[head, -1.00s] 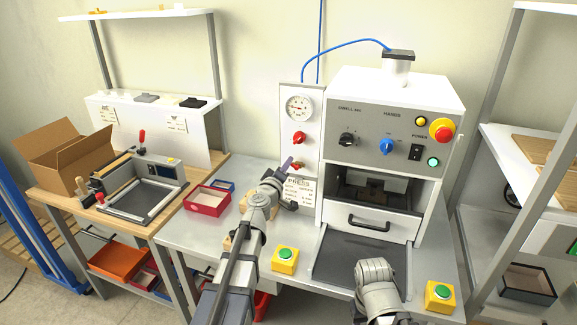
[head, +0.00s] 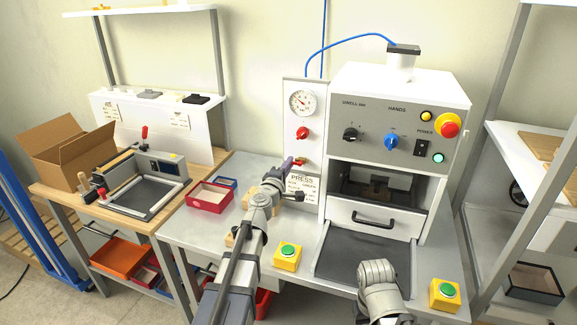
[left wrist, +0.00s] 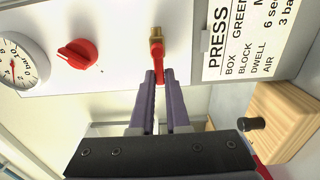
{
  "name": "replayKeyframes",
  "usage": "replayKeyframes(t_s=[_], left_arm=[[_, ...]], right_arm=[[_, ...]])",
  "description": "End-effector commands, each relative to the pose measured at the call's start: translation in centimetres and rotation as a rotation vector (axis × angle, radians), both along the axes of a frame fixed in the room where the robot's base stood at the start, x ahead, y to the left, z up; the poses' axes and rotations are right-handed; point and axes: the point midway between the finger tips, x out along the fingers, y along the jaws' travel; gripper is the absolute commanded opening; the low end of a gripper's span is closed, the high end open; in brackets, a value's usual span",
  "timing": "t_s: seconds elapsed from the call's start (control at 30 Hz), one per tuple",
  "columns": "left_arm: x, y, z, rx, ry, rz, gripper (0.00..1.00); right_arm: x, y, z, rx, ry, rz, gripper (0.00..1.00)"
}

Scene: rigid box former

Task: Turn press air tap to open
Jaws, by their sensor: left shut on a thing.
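The press air tap is a small red lever on a brass fitting, low on the white panel left of the press; it shows in the head view (head: 300,161) and in the left wrist view (left wrist: 157,50). My left gripper (head: 290,160) is at the tap. In the left wrist view its two purple fingers (left wrist: 159,80) are shut on the end of the red lever, which points from the fitting toward the gripper. The fingers hide the lever's tip. My right arm shows at the bottom of the head view, but its gripper fingers do not show.
A red knob (head: 303,133) and a pressure gauge (head: 302,102) sit above the tap. A PRESS label (left wrist: 240,40) is beside it. A wooden block (left wrist: 285,120) lies near the gripper. The press (head: 395,130) stands to the right. Green-button boxes (head: 287,257) stand in front.

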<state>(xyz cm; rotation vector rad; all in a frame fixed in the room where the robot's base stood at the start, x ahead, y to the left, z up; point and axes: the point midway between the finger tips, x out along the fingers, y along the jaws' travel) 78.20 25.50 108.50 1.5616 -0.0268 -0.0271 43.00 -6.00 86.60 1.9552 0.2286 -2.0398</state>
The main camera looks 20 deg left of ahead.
Motion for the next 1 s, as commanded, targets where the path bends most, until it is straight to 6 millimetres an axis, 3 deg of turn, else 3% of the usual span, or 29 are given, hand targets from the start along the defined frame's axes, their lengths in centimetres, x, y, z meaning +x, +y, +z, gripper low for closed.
replayKeyframes(t_s=[0.4, 0.43, 0.67, 1.0], left_arm=[[-0.08, -0.02, -0.05, -0.007, 0.0, 0.0, 0.0], [-0.08, -0.02, -0.05, -0.007, 0.0, 0.0, 0.16], [-0.05, -0.02, -0.04, -0.006, 0.0, 0.0, 0.42], [-0.28, 0.0, -0.02, -0.006, 0.0, 0.0, 0.44]], right_arm=[[0.0, -0.01, -0.05, 0.0, 0.0, 0.0, 0.5], [0.0, 0.0, -0.05, 0.0, 0.0, 0.0, 0.5], [0.0, 0.0, -0.04, 0.0, 0.0, 0.0, 0.5], [0.0, 0.0, -0.02, 0.0, 0.0, 0.0, 0.5]])
